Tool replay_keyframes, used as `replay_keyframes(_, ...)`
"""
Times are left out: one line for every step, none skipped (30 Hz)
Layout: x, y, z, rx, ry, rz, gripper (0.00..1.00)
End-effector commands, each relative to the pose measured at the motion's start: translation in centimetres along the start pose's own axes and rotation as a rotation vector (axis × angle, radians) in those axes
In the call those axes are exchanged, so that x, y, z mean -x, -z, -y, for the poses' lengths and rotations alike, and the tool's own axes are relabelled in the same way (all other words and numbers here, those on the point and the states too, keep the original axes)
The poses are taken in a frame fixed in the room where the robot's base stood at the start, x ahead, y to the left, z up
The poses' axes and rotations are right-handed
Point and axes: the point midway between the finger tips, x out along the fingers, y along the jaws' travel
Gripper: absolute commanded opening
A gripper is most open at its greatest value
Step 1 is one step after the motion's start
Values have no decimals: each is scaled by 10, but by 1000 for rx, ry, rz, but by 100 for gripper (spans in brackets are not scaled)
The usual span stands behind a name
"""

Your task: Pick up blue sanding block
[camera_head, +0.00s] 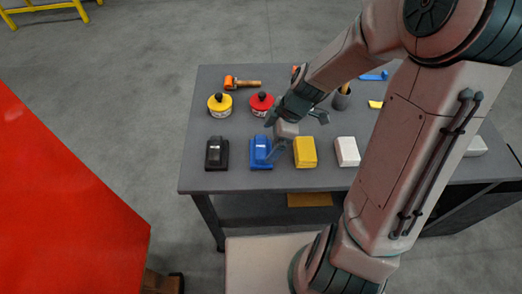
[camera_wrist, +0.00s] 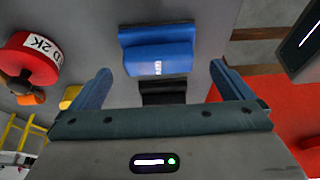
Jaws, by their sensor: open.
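The blue sanding block (camera_head: 261,152) lies on the grey table near its front edge, between a black block and a yellow block. In the wrist view the blue sanding block (camera_wrist: 158,50) is ahead of my gripper, in line with the space between the fingers. My gripper (camera_head: 277,150) is just above and to the right of the block in the head view. In the wrist view my gripper (camera_wrist: 160,85) has its two blue fingers wide apart with nothing between them. The fingers look apart from the block.
A black block (camera_head: 217,153) stands left of the blue one, a yellow block (camera_head: 305,152) and a white block (camera_head: 347,151) right. Behind are a yellow tin (camera_head: 220,105), a red tin (camera_head: 261,104) and an orange-headed hammer (camera_head: 242,83). A large red surface (camera_head: 60,200) is at left.

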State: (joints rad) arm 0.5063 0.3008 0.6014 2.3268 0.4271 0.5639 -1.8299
Motion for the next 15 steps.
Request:
replay_keyframes(-5,0,0,0,2,-1,100)
replay_keyframes(-7,0,1,0,3,-1,100)
replay_keyframes(-9,0,0,0,2,0,100)
replay_keyframes(-10,0,0,0,1,1,100)
replay_keyframes(-11,0,0,0,0,1,100)
replay_keyframes(-12,0,0,0,1,1,100)
replay_keyframes(-13,1,0,0,1,0,100)
replay_keyframes(-15,1,0,-1,2,0,100)
replay_keyframes(-18,2,0,0,3,0,100)
replay_keyframes(-21,3,0,0,4,0,100)
replay_keyframes(-25,3,0,0,5,0,100)
replay_keyframes(-29,4,0,-1,5,0,100)
replay_keyframes(-33,5,-1,0,6,-1,100)
replay_keyframes(-37,6,-1,0,5,0,100)
replay_keyframes(-41,6,-1,1,6,0,100)
